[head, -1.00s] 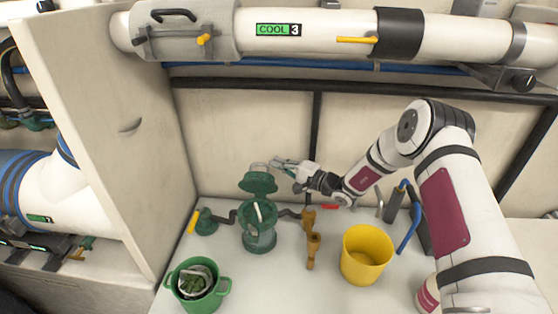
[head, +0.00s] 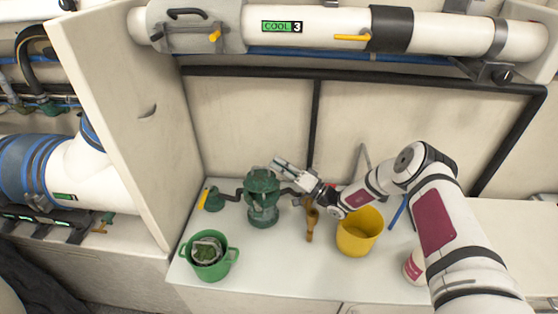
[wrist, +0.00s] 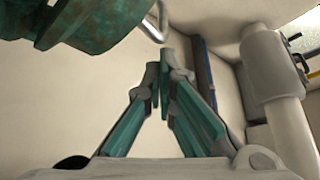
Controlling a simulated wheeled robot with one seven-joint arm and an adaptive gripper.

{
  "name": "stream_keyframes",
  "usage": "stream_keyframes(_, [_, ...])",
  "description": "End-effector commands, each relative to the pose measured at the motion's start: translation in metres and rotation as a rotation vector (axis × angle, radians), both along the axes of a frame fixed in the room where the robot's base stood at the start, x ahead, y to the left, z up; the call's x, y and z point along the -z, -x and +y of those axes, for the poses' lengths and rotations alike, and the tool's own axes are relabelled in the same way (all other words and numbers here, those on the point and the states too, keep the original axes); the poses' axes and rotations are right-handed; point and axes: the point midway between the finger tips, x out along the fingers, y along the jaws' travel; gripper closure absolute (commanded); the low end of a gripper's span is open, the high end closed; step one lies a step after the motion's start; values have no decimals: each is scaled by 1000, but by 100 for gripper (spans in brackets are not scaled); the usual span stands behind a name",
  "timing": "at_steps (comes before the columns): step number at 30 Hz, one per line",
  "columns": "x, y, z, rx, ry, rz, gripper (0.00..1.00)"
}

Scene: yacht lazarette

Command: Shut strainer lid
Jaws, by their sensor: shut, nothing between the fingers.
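The green strainer (head: 263,213) stands on the white bench top. Its green lid (head: 262,181) sits low over the body, tilted; whether it is fully seated I cannot tell. My gripper (head: 280,164) is shut and empty, just behind and to the right of the lid. In the wrist view my gripper's fingertips (wrist: 164,72) are together, and the mottled green lid (wrist: 95,22) fills the upper left, with a metal loop (wrist: 156,22) beside it. Whether the fingers touch the lid is unclear.
A green bucket (head: 230,262) holding a basket stands at the front left. A yellow bucket (head: 357,240) stands to the right, with a brass valve (head: 311,222) between it and the strainer. A pale panel (head: 120,120) rises at the left. A white pipe (head: 330,27) crosses above.

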Motion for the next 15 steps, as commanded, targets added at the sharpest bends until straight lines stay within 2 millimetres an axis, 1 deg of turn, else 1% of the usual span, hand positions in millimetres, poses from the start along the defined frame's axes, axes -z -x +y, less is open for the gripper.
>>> stream_keyframes(6, [2, 4, 0, 1, -1, 1, 100])
stream_keyframes(15, [3, 4, 0, 0, 0, 2, 100])
